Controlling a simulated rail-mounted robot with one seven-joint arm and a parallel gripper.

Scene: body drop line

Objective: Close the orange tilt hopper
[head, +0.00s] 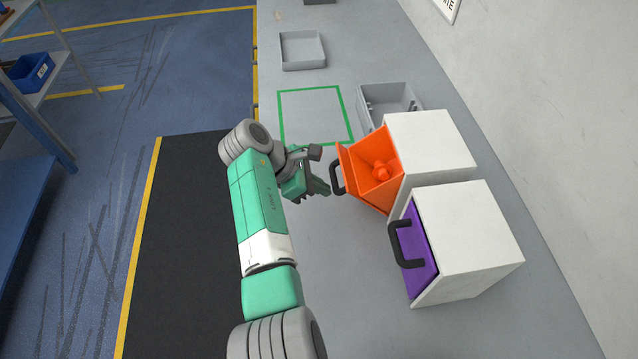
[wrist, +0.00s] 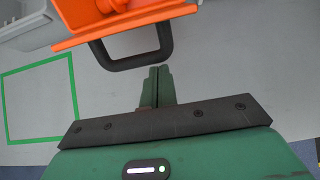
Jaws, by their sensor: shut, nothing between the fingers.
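The orange tilt hopper (head: 374,176) is tilted open out of its white cabinet (head: 435,143), with an orange object (head: 381,171) inside it. Its dark handle (head: 337,177) faces left in the head view. In the wrist view the orange hopper (wrist: 155,20) is at the top, with the black handle (wrist: 137,52) hanging below its front edge. My gripper (head: 326,190) is close to the handle on its left. In the wrist view the green fingers of my gripper (wrist: 161,72) are together, just below the right end of the handle, holding nothing. Contact with the handle cannot be told.
A purple hopper (head: 419,252) with a dark handle sits in a second white cabinet (head: 467,240), nearer in the head view. A grey bin (head: 389,97) stands behind the orange hopper. A green outlined square (head: 315,114) and a grey tray (head: 302,50) lie farther along the counter.

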